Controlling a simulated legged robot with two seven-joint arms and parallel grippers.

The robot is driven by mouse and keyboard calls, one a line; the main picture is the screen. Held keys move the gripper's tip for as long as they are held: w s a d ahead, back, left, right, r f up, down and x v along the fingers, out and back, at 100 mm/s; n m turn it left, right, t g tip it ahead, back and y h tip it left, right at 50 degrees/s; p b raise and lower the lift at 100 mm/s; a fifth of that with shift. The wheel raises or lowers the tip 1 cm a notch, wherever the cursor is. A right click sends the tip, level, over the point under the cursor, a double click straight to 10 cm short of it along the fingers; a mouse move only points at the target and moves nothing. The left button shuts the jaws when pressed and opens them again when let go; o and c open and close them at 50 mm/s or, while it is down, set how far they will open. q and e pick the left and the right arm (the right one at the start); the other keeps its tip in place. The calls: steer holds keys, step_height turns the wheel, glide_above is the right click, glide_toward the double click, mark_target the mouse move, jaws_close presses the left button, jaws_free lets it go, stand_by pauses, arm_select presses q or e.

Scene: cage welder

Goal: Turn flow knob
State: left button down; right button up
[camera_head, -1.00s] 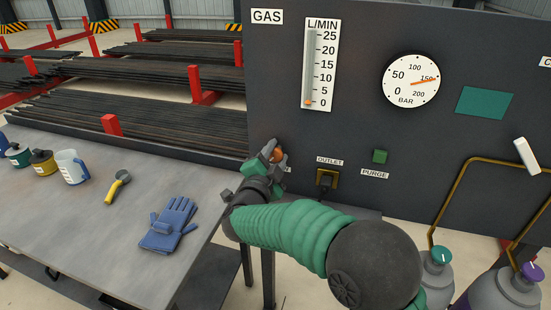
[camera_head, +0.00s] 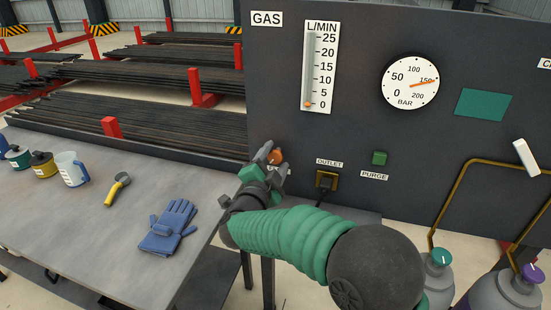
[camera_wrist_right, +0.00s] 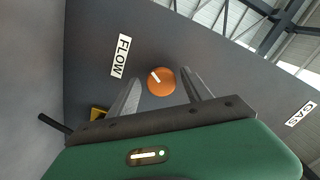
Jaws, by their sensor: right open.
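The orange flow knob (camera_head: 275,157) sits on the dark gas panel (camera_head: 350,130), mostly hidden by my gripper in the head view. In the right wrist view the knob (camera_wrist_right: 161,81) shows whole, with a white mark pointing up and left, beside the FLOW label (camera_wrist_right: 121,56). My right gripper (camera_head: 272,158) is open. In the right wrist view its fingers (camera_wrist_right: 158,92) stand on either side of the knob; I cannot tell whether they touch it. The L/MIN flow gauge (camera_head: 319,68) has its orange marker near 0. My left gripper is not in view.
The pressure dial (camera_head: 410,81), green purge button (camera_head: 379,157) and outlet (camera_head: 327,179) are on the same panel. A bench (camera_head: 100,220) at left holds blue gloves (camera_head: 168,228), a yellow-handled tool (camera_head: 117,190) and containers. Gas cylinders (camera_head: 437,275) stand at lower right.

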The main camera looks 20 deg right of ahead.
steer(key=s+a+n+p, duration=1)
steer(key=s+n+p, duration=0.1)
steer(key=s+p, duration=0.3)
steer(key=p+x, duration=0.2)
steer(key=x, duration=1.4)
steer(key=shift+w+d+f+p, duration=0.15)
steer(key=shift+d+p, duration=0.1)
steer(key=shift+p, duration=0.15)
steer(key=shift+c, duration=0.2)
